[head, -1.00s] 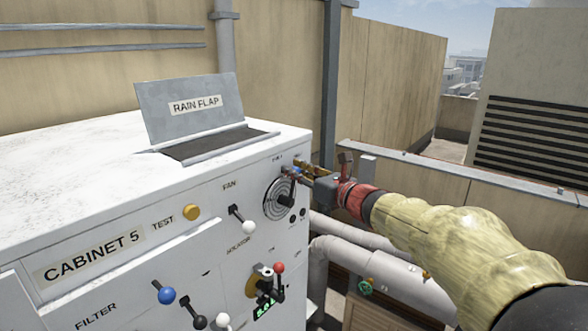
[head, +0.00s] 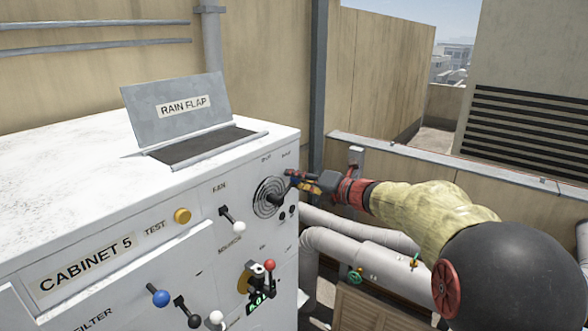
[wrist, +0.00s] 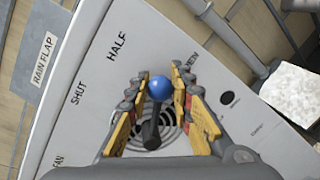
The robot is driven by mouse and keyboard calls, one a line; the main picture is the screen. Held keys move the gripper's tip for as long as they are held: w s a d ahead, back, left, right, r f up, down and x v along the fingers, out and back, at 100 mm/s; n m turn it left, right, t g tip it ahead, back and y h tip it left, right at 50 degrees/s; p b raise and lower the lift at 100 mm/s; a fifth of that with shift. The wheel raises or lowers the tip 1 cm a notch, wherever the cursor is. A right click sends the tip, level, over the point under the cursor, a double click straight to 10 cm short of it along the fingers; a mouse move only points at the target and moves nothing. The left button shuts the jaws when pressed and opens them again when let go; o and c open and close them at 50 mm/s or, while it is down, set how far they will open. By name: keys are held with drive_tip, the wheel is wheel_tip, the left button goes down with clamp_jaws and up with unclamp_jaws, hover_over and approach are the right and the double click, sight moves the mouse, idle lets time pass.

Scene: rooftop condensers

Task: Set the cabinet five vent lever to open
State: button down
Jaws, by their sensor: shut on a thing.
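The cabinet five vent lever has a blue ball knob (wrist: 160,88) on a black shaft (wrist: 151,130), in front of a round slotted vent (head: 269,197). In the wrist view the knob lies between the fingers of my gripper (wrist: 160,98), which is shut on it. The lever appears to point between the HALF label (wrist: 118,47) and a label at the right partly hidden by a finger. The SHUT label (wrist: 78,93) is at the left. In the head view my gripper (head: 303,181) is at the vent's upper right and hides most of the knob.
The white cabinet (head: 60,175) also carries a fan lever (head: 237,226), a yellow test button (head: 182,216), and red and blue knobbed levers below. A raised rain flap (head: 180,110) stands on top. Pipes (head: 360,258) with valves run below my arm.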

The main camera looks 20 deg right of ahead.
drive_tip(key=shift+w+d+f+m, duration=0.1)
drive_tip(key=shift+d+f+m, duration=0.05)
drive_tip(key=shift+f+m, duration=0.4)
drive_tip(key=c, duration=1.6)
unclamp_jaws()
drive_tip(key=shift+o, duration=0.2)
drive_tip(key=v, duration=1.2)
drive_tip(key=shift+r, duration=0.15)
drive_tip(key=shift+d, duration=0.1)
